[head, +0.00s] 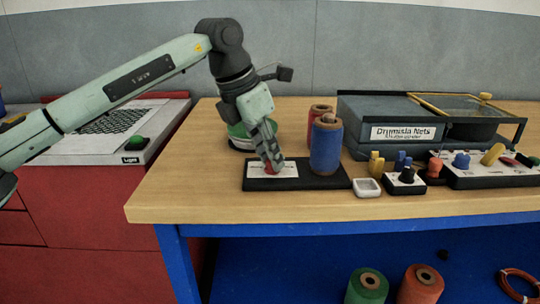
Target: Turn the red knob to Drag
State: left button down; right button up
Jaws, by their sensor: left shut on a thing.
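The red knob (270,168) sits on a white label plate (288,171) on a black base (318,181) near the left end of the wooden bench. My left gripper (273,160) points down from above and is shut on the red knob, its fingers covering much of it. The label's lettering, including any Drag mark, is too small to read, and I cannot tell where the knob points. My right gripper is not in view.
A blue spool (326,146) stands on the base just right of my gripper, with a red spool (319,113) behind it. The bench front (200,205) is clear.

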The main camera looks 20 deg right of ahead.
pick_arm(q)
jog(key=shift+w+r+m+g, duration=0.1)
jog(key=shift+m+g, duration=0.3)
jog(key=shift+m, duration=0.5)
jog(key=shift+m+g+p, duration=0.4)
jog(key=shift+m+p, duration=0.25)
jog(key=shift+m, duration=0.45)
jog(key=shift+w+m+g+p, duration=0.1)
jog(key=shift+m+g+p, duration=0.25)
jog(key=shift+m, duration=0.55)
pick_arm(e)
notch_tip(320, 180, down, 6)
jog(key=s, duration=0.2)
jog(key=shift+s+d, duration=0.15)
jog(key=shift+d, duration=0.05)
pick_arm(q)
jog(key=c, duration=1.3)
grip_release()
jog(key=shift+c, duration=0.2)
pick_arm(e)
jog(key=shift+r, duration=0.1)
pick_arm(q)
jog(key=shift+a+r, duration=0.1)
jog(key=v, duration=1.1)
jog(key=shift+r, duration=0.3)
jog(key=shift+a+f, duration=0.1)
jog(key=shift+a, duration=0.05)
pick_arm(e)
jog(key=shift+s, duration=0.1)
